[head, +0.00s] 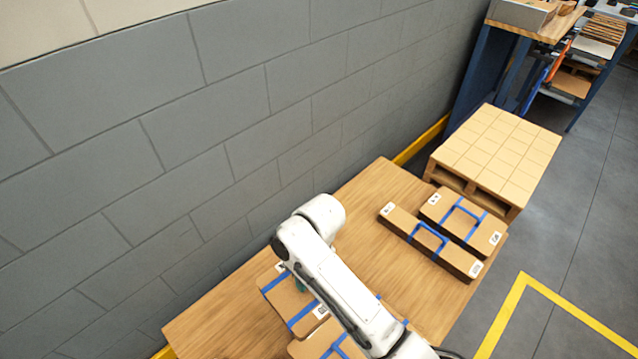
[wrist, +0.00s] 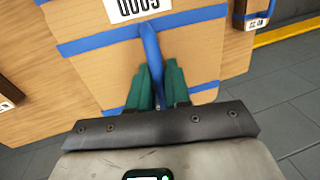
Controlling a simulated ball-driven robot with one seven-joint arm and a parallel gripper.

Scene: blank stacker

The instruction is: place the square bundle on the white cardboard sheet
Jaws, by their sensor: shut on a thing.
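In the wrist view my gripper (wrist: 158,82) has green fingers shut on the blue strap handle of a tan cardboard bundle (wrist: 110,60). The bundle has blue straps and a white printed label, partly cut off at the top. In the head view this appears to be the squarish bundle (head: 284,300) at the near left of the table, partly behind my arm. A bit of green finger (head: 300,286) shows beside my arm there. I cannot tell whether the bundle is raised off the table. I cannot make out a white cardboard sheet with certainty.
A long narrow bundle (head: 405,228) and a wider bundle (head: 470,212) lie at the table's right. Another strapped bundle (head: 312,348) is partly under my arm. A pallet (head: 500,150) with tan blocks stands beyond the wooden table (head: 365,195). A grey wall borders the left. The table's middle is clear.

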